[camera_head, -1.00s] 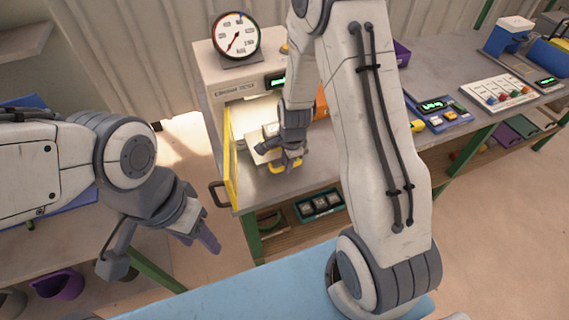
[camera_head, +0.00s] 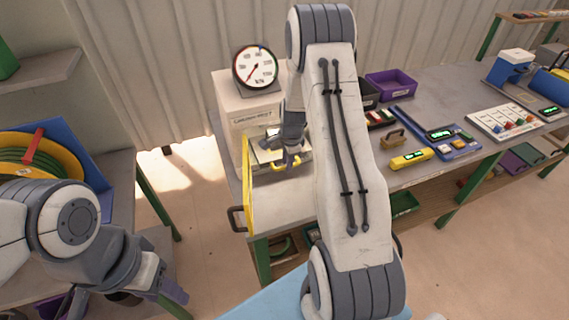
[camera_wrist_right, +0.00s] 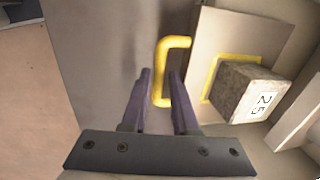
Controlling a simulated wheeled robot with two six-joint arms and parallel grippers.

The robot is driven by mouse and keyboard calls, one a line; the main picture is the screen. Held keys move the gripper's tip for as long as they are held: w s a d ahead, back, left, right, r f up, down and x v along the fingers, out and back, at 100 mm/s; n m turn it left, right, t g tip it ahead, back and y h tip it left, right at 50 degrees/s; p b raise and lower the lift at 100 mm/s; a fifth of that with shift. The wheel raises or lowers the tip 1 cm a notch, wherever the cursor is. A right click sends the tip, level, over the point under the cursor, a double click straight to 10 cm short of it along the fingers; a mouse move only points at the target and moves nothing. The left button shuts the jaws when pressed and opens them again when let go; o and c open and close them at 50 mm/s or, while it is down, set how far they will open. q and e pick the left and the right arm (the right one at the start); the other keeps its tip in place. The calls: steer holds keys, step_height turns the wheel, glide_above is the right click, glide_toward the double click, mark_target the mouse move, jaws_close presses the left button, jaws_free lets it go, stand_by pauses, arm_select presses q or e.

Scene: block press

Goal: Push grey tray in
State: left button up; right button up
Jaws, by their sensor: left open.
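The grey tray (camera_head: 263,155) sits in the opening of the press (camera_head: 242,100), with its front part showing. In the right wrist view the tray (camera_wrist_right: 215,45) bears a rough grey-brown block (camera_wrist_right: 238,88) marked 25, on a yellow square outline. A yellow handle (camera_wrist_right: 162,60) stands at the tray's front. My right gripper (camera_wrist_right: 160,80) is at the handle, its fingers on either side of the bar; whether they press on it I cannot tell. In the head view my right gripper (camera_head: 290,155) partly hides tray and handle. My left gripper (camera_head: 170,292) is open and empty, low at left, away from the press.
The yellow-edged press door (camera_head: 248,195) stands open to the left of the tray, its dark handle (camera_head: 237,219) sticking out. A dial gauge (camera_head: 255,68) sits on top of the press. A yellow device (camera_head: 411,159) and a purple bin (camera_head: 391,84) are on the bench at right.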

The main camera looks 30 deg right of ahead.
step_height(320, 180, up, 10)
steer(key=s+b, duration=0.2)
steer(key=shift+a+r, duration=0.15)
steer(key=shift+r, duration=0.05)
stand_by(0.4)
